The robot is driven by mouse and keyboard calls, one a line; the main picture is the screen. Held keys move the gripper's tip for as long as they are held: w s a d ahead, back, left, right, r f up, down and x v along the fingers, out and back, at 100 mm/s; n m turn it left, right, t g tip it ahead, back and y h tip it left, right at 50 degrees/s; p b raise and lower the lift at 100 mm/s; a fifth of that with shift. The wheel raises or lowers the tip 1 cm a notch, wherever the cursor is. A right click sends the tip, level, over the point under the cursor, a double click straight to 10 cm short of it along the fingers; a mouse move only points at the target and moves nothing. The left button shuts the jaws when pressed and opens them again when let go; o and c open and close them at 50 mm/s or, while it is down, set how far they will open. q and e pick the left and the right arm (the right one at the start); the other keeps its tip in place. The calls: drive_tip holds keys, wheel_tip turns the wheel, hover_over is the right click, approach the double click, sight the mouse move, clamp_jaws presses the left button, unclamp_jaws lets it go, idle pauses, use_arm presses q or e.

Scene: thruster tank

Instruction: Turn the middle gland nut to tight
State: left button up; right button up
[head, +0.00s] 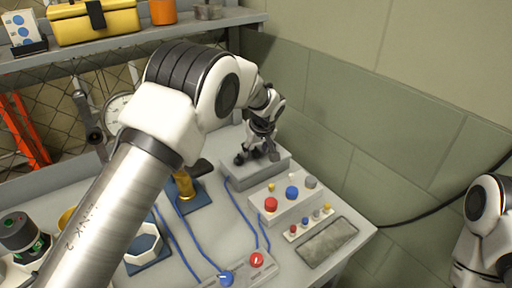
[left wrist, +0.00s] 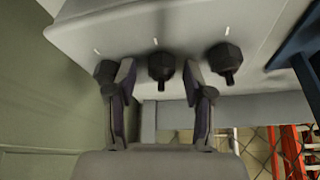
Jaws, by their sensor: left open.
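Three black gland nuts stand in a row on a pale grey box (left wrist: 190,25), each with a short white mark by it. In the left wrist view the middle gland nut (left wrist: 162,65) lies between the two fingertips of my open left gripper (left wrist: 157,78), with gaps on both sides. The outer gland nuts are the left one (left wrist: 104,72), partly behind a finger, and the right one (left wrist: 226,60). In the head view my left gripper (head: 262,143) is over the grey box (head: 238,181) at the back of the bench and mostly hides the nuts.
A button panel (head: 282,205) and a small tray (head: 328,242) are in front of the box. Blue cables (head: 238,212) cross the bench. A brass fitting on a blue base (head: 185,188) stands to the left. A green wall (head: 375,135) is close on the right. My right arm shows at the right edge.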

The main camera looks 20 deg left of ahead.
use_arm(q)
drive_tip(key=shift+s+r, duration=0.15)
drive_tip(key=shift+r, duration=0.05)
drive_tip(key=shift+s+d+r, duration=0.1)
drive_tip(key=shift+s+r, duration=0.05)
drive_tip(key=shift+c, duration=1.1)
clamp_jaws()
